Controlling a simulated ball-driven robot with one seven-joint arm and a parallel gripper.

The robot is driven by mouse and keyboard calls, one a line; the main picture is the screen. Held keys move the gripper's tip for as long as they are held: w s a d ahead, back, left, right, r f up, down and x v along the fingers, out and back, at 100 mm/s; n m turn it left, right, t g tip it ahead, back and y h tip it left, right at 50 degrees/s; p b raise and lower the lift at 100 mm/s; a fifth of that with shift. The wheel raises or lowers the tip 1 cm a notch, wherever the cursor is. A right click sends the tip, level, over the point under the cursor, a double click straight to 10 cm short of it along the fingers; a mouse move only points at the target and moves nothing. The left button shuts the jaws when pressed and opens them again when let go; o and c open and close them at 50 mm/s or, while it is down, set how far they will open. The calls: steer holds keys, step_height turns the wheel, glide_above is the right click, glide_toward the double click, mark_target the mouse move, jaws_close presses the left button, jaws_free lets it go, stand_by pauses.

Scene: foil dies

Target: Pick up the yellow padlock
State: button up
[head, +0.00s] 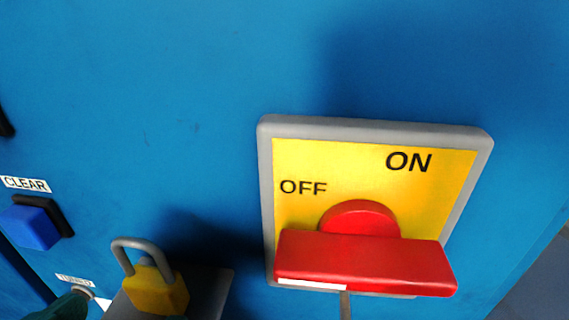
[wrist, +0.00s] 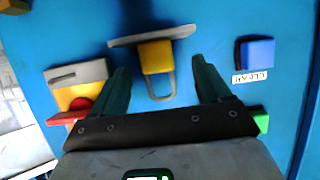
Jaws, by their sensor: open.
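The yellow padlock (head: 157,288) with its grey shackle stands on a small grey shelf (head: 215,291) at the lower left of the head view. In the wrist view the yellow padlock (wrist: 156,57) shows upside down against the shelf (wrist: 150,36), its shackle pointing toward my gripper. My gripper (wrist: 158,72) is open, with one dark green finger on each side of the padlock in the picture. Both fingers look apart from it, and nothing is held. In the head view only a bit of dark green shows at the bottom edge.
A red rotary switch (head: 365,262) on a yellow ON/OFF plate (head: 300,210) stands out from the blue panel (head: 200,80), right of the padlock. A blue button (head: 32,226) under a CLEAR label is at left. A green button (wrist: 261,120) sits beside my right-hand finger in the wrist view.

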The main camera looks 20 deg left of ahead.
mark_target(146, 296)
steer(key=p+x, duration=0.1)
steer(key=x, duration=0.1)
steer(key=p+x, duration=0.1)
steer(key=x, duration=0.1)
steer(key=shift+w+d+r, duration=0.15)
steer(key=shift+d+r, duration=0.05)
steer(key=shift+w+a+f, duration=0.15)
steer(key=shift+w+f, duration=0.15)
steer(key=shift+w, duration=0.15)
steer(key=shift+c, duration=0.4)
steer(key=c, duration=1)
steer(key=shift+r, duration=0.15)
